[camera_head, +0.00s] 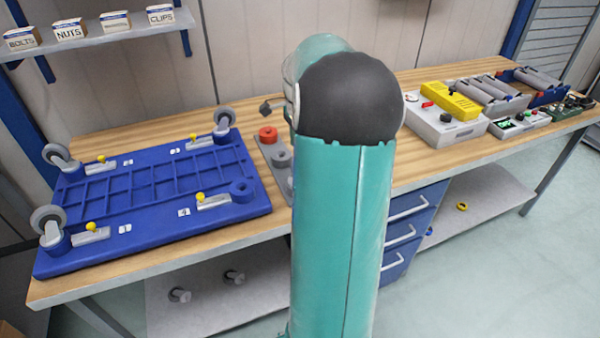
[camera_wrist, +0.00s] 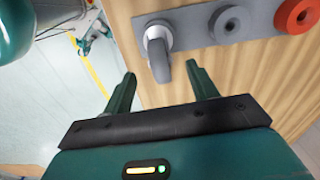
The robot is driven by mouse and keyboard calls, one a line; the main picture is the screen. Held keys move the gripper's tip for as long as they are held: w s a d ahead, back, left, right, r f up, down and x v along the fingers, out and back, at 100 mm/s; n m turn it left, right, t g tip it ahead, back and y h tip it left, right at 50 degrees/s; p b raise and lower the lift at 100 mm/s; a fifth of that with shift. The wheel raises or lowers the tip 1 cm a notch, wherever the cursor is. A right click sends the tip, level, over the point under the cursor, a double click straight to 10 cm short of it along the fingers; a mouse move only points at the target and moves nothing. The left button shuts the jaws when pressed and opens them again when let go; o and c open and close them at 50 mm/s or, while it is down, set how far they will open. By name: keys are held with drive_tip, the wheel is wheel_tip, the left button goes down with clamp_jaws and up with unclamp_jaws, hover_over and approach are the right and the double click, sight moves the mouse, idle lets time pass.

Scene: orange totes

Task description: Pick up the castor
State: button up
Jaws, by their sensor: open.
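A grey castor (camera_wrist: 159,57) stands on one end of a grey holder plate (camera_wrist: 187,20) in the wrist view. The open fingers of my gripper (camera_wrist: 161,70) lie to either side of the castor in the picture, with visible gaps; I cannot tell the depth between them. In the head view the holder plate (camera_head: 267,154) is partly hidden by my arm, and the castor and gripper fingers are hidden. A blue platform (camera_head: 152,178) lies to the left with castors on three corners (camera_head: 223,120) and a bare blue socket (camera_head: 242,188) at its near right corner.
The holder plate also carries a grey ring (camera_wrist: 231,24) and a red ring (camera_wrist: 295,14). Yellow-knobbed clamps (camera_head: 210,201) stand on the platform. Grey and yellow devices (camera_head: 446,112) stand farther right on the wooden bench (camera_head: 200,260). Small boxes (camera_head: 70,29) sit on a shelf.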

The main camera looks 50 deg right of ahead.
wheel_tip(320, 180, down, 8)
drive_tip(key=shift+s+d, duration=0.1)
drive_tip(key=shift+s, duration=0.05)
idle(0.3)
drive_tip(key=shift+c, duration=0.5)
clamp_jaws()
drive_tip(key=shift+r, duration=0.15)
